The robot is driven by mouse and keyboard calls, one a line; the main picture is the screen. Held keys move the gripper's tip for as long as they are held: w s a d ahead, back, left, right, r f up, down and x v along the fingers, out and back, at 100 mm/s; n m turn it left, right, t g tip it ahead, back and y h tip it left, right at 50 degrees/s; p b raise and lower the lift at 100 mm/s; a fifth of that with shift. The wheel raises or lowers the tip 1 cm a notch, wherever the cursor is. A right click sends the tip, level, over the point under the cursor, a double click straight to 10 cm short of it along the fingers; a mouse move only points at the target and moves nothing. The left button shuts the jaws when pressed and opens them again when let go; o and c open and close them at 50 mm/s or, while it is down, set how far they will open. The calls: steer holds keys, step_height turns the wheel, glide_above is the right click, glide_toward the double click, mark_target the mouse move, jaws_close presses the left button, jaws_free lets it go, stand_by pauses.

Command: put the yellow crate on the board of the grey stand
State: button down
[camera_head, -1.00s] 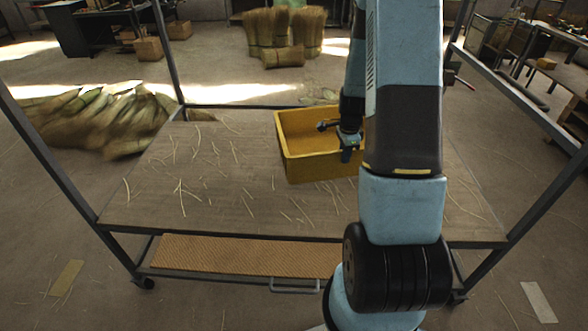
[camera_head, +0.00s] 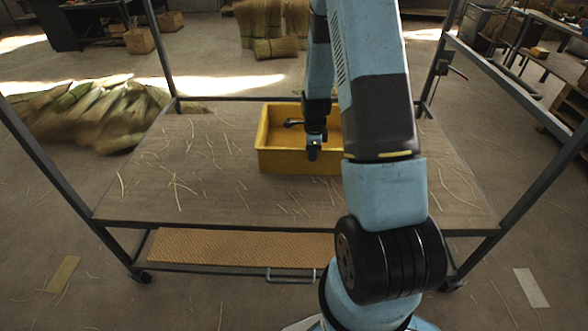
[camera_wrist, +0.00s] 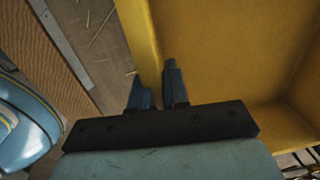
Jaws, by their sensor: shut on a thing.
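The yellow crate (camera_head: 290,162) is an open box over the middle of the board (camera_head: 215,205) of the grey stand (camera_head: 120,252), set well back from the board's front edge. It looks level and roughly square to the stand. I cannot tell whether its bottom touches the board or hangs just above it. My gripper (camera_head: 313,152) is at the crate's near wall. In the wrist view, my fingers (camera_wrist: 158,92) are on either side of the crate's wall (camera_wrist: 140,42), shut on it. My arm hides the crate's right end.
Grey posts rise at the stand's corners. Loose straws (camera_head: 175,185) lie on the board, which has free room left of the crate. A ribbed tan lower shelf (camera_head: 235,246) sits below. Straw bundles (camera_head: 275,30) and a leafy heap (camera_head: 90,115) stand behind.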

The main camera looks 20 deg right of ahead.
mark_target(302, 166)
steer(key=shift+w+a+f, duration=0.35)
steer(key=shift+a+f, duration=0.15)
steer(key=shift+f, duration=0.2)
steer(key=shift+w+a+f, duration=0.35)
steer(key=shift+a+f, duration=0.1)
steer(key=shift+f, duration=0.3)
steer(key=shift+w+a+f, duration=0.35)
steer(key=shift+a+f, duration=0.15)
steer(key=shift+f, duration=0.2)
steer(key=shift+a+f, duration=0.1)
steer(key=shift+f, duration=1.5)
steer(key=c, duration=1.1)
jaws_free()
